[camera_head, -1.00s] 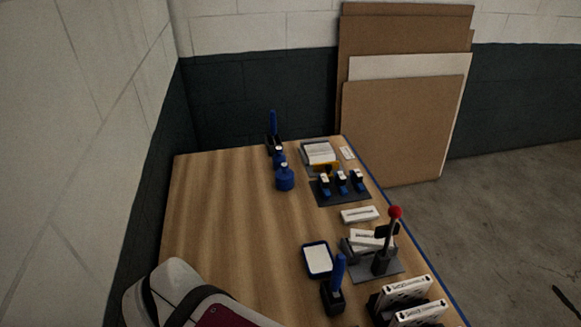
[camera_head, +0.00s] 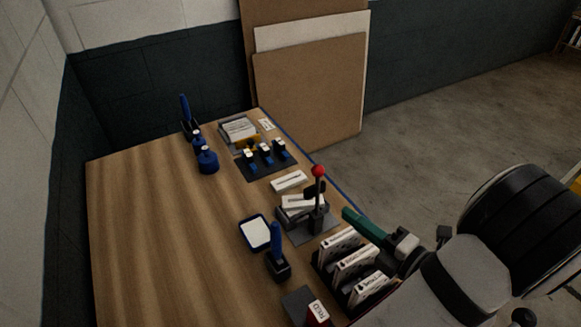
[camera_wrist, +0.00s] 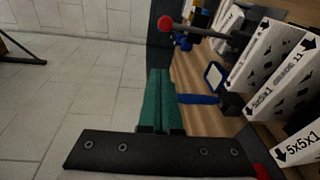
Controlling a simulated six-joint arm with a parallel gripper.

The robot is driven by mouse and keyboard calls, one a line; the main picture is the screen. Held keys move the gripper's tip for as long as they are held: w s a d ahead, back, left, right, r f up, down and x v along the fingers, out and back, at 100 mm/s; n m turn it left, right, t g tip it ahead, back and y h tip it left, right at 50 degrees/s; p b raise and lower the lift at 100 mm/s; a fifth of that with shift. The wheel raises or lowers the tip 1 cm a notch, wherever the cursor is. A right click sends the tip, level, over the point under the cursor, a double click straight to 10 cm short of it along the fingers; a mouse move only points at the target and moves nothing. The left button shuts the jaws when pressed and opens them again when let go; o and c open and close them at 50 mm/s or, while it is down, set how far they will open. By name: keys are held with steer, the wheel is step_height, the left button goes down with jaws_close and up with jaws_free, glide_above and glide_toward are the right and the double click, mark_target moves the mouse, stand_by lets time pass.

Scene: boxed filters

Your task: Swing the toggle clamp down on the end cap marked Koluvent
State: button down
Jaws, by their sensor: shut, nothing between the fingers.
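The toggle clamp stands on a grey base (camera_head: 300,237) near the table's right edge. Its lever with a red ball knob (camera_head: 318,170) points up; the knob also shows at the top of the wrist view (camera_wrist: 165,22). A white end cap (camera_head: 300,202) sits in the dark holder beside the lever; its lettering is too small to read. My gripper (camera_head: 347,213) has green fingers and is just right of the clamp, apart from the lever. In the wrist view the fingers (camera_wrist: 159,72) lie together with nothing between them.
White filter boxes (camera_head: 355,262) stand in a rack in front of the clamp, close beside my gripper. A blue-handled tool (camera_head: 277,245) and a blue-rimmed tray (camera_head: 254,232) are left of it. Another white piece (camera_head: 289,181) lies behind.

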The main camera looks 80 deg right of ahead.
mark_target(322, 173)
steer(key=s+m+h, duration=0.1)
steer(key=s, duration=0.1)
steer(key=s+m+g+h, duration=0.1)
steer(key=s, duration=0.1)
steer(key=shift+f+m, duration=0.2)
steer(key=shift+m, duration=0.1)
steer(key=x, duration=1.4)
steer(key=shift+w+d, duration=0.1)
steer(key=shift+d, duration=0.05)
steer(key=shift+w+d+r+g+y, duration=0.2)
steer(key=shift+w+d+g+y, duration=0.1)
steer(key=shift+w+d+g, duration=0.1)
steer(key=w+d+f+g+y, duration=0.4)
steer(key=w+d+f, duration=0.6)
steer(key=w+d, duration=0.1)
steer(key=shift+w+d+f, duration=0.15)
steer(key=shift+w+f, duration=0.05)
